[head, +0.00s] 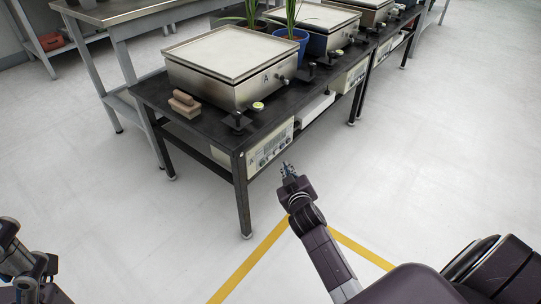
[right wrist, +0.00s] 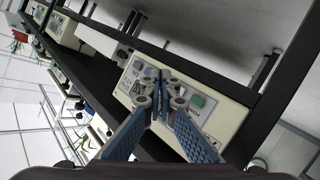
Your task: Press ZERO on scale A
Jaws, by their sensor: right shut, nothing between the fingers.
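Scale A (head: 232,66), a steel box with a pale top plate and the letter A on its front, stands on the dark table. Its cream control panel (head: 266,150), also marked A, hangs under the table edge, with a display and a row of small knobs or buttons. My right gripper (head: 287,168) is shut and empty, just in front of the panel's lower side. In the right wrist view, the closed blue fingers (right wrist: 159,80) overlap the cream panel (right wrist: 227,117) and hide part of it. I cannot read a ZERO label or tell contact. My left gripper (head: 30,268) shows partly at lower left.
The dark table (head: 199,122) carries brown blocks (head: 184,104), potted plants in blue pots (head: 289,46) and more scales behind. A grey workbench (head: 128,12) stands at back left. The floor in front is clear, with yellow lines (head: 250,262).

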